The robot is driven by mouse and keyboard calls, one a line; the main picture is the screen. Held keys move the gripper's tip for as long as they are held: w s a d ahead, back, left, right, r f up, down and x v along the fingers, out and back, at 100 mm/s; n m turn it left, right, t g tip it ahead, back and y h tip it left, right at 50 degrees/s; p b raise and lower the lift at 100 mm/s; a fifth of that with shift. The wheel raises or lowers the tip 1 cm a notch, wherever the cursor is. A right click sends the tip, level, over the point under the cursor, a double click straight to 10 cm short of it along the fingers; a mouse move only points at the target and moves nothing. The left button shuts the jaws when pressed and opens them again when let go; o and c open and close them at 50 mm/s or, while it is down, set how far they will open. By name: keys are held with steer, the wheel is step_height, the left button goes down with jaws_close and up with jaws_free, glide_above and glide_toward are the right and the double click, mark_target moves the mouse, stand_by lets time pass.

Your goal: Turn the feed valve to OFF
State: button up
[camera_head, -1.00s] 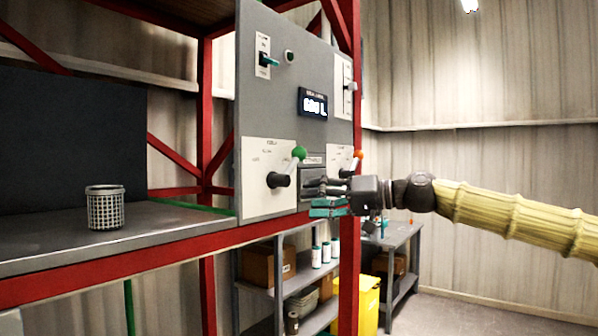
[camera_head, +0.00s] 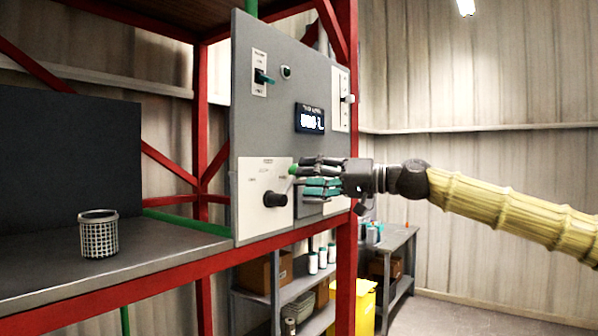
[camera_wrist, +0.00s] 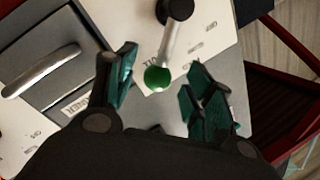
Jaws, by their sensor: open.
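A valve lever with a green ball knob (camera_head: 293,170) turns on a black hub (camera_head: 275,199) on a white plate (camera_head: 250,180) low on the grey panel. The lever leans up and to the right of the hub. My gripper (camera_head: 304,177) is open at the knob, reaching in from the right. In the wrist view, the green knob (camera_wrist: 157,78) lies between the parted teal fingertips (camera_wrist: 163,72), and its grey stem runs up to the hub (camera_wrist: 175,10). I see no clear grip on the knob. The orange-knobbed lever is hidden behind my gripper.
The panel also carries a teal-handled switch (camera_head: 263,78), a display (camera_head: 310,119) and a slider (camera_head: 347,98). In the wrist view, a metal handle (camera_wrist: 40,70) sits left of my fingers. A wire basket (camera_head: 99,234) stands on the bench. A red post (camera_head: 347,260) is below my gripper.

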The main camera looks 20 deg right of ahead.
mark_target(287, 184)
steer(key=shift+p+x, duration=0.55)
steer(key=shift+x, duration=1.05)
jaws_close()
